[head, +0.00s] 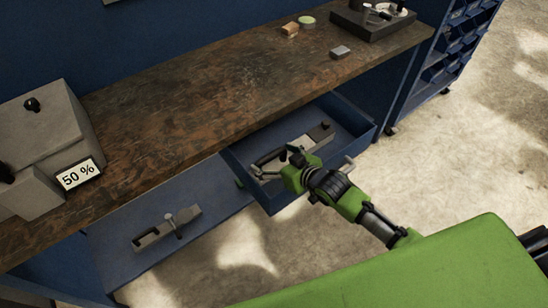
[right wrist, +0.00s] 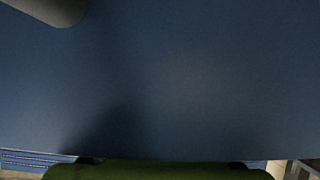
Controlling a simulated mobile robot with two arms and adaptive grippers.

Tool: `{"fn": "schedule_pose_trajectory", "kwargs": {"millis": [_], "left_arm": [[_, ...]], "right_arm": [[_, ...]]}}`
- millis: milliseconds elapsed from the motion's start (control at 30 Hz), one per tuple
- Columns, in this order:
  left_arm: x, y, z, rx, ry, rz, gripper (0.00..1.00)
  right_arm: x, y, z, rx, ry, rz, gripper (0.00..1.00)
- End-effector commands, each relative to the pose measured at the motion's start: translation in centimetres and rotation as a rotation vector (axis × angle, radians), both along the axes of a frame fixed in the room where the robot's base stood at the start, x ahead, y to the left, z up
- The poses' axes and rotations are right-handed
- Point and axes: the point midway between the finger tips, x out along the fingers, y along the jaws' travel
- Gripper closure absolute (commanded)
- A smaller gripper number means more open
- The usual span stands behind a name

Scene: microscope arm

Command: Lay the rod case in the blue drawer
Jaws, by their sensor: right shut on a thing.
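The blue drawer (head: 361,127) is pulled out under the workbench. A long grey case with a black handle and a dark patch at its far end, apparently the rod case (head: 305,142), is inside the drawer's walls, slanting from lower left to upper right. My right gripper (head: 286,161) is over the drawer, shut at the case's near end, and hides part of it. I cannot tell whether the case touches the drawer floor. The right wrist view shows mostly a plain blue surface very close. My left gripper is out of view.
A similar grey piece (head: 151,238) with a black handle lies on the blue lower shelf (head: 205,200). A blue bin rack (head: 450,55) stands at right.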

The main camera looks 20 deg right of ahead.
Motion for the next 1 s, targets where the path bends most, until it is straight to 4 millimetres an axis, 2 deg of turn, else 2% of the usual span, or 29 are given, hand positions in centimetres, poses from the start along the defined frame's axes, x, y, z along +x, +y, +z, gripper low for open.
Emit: {"fn": "schedule_pose_trajectory", "kwargs": {"millis": [167, 200, 233, 567, 633, 767, 1000], "left_arm": [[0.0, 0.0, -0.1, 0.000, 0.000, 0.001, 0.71], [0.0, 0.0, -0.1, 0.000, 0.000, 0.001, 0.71], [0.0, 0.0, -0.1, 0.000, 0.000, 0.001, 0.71], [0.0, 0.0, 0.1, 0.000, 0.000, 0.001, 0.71], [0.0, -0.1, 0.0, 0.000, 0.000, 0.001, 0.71], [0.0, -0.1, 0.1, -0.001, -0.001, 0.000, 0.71], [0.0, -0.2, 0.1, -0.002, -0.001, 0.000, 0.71]], "right_arm": [[0.2, 0.0, 0.0, 0.000, -0.007, 0.001, 0.70], [0.0, 0.0, -0.2, 0.000, -0.001, 0.000, 0.07], [0.0, 0.0, -0.2, 0.000, 0.000, 0.000, 0.00], [0.0, 0.0, 0.2, 0.000, 0.000, 0.000, 0.00], [-0.5, -0.2, 0.3, 0.001, 0.000, 0.000, 0.00], [-2.0, -0.8, 1.2, 0.001, 0.000, 0.000, 0.00], [-6.2, -2.3, 3.4, 0.000, 0.002, 0.001, 0.00]]}}
